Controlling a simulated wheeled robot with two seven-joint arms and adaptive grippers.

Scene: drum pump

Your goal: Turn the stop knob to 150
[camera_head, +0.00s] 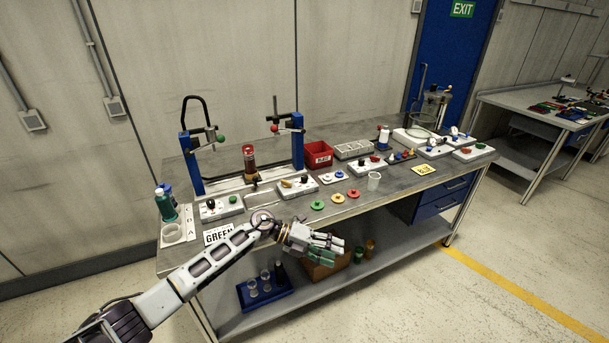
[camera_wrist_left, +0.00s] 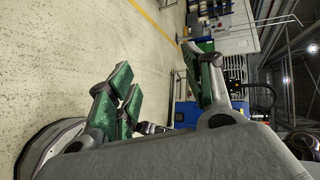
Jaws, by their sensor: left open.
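Several white control boxes with knobs stand along the workbench (camera_head: 265,203). One box (camera_head: 220,210) at the left has a black knob and a green one. Another box (camera_head: 296,188) near the middle has a yellowish knob and a dark one. I cannot tell which knob is the stop knob, and no scale is readable. My left gripper (camera_head: 325,246) is open and empty in front of the bench's front edge, apart from every box. Its green-padded fingers are spread in the left wrist view (camera_wrist_left: 168,88), with floor between them. My right gripper is not seen.
Two blue posts (camera_head: 191,163) with clamps stand at the back left around a red-brown cylinder (camera_head: 249,158). A red bin (camera_head: 318,155) is behind the middle. A green bottle (camera_head: 166,205) is at the left end.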

